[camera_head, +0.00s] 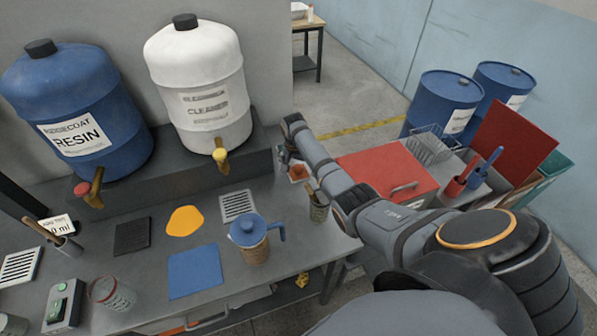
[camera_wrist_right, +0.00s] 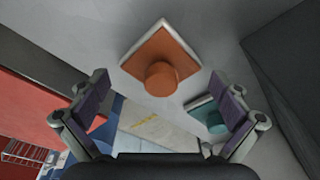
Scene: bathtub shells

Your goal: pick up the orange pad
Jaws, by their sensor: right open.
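The orange pad (camera_wrist_right: 160,48) is a square block with a pale edge and a round orange knob; it lies on the grey bench top in the right wrist view. In the head view a small part of it (camera_head: 299,172) shows at the bench's back right, beside my right gripper (camera_head: 288,160). In the wrist view my right gripper (camera_wrist_right: 160,80) is open, its fingers on either side of the knob and apart from it. The fingers are mostly hidden behind the arm in the head view. My left gripper is not in view.
A teal-based pad (camera_wrist_right: 207,116) lies close to the right finger. On the bench (camera_head: 140,265) are a blue-lidded jug (camera_head: 252,240), a cup of tools (camera_head: 319,206), a grey grid (camera_head: 238,205) and a yellow-orange patch (camera_head: 185,221). A white cleaner drum (camera_head: 197,80) stands behind.

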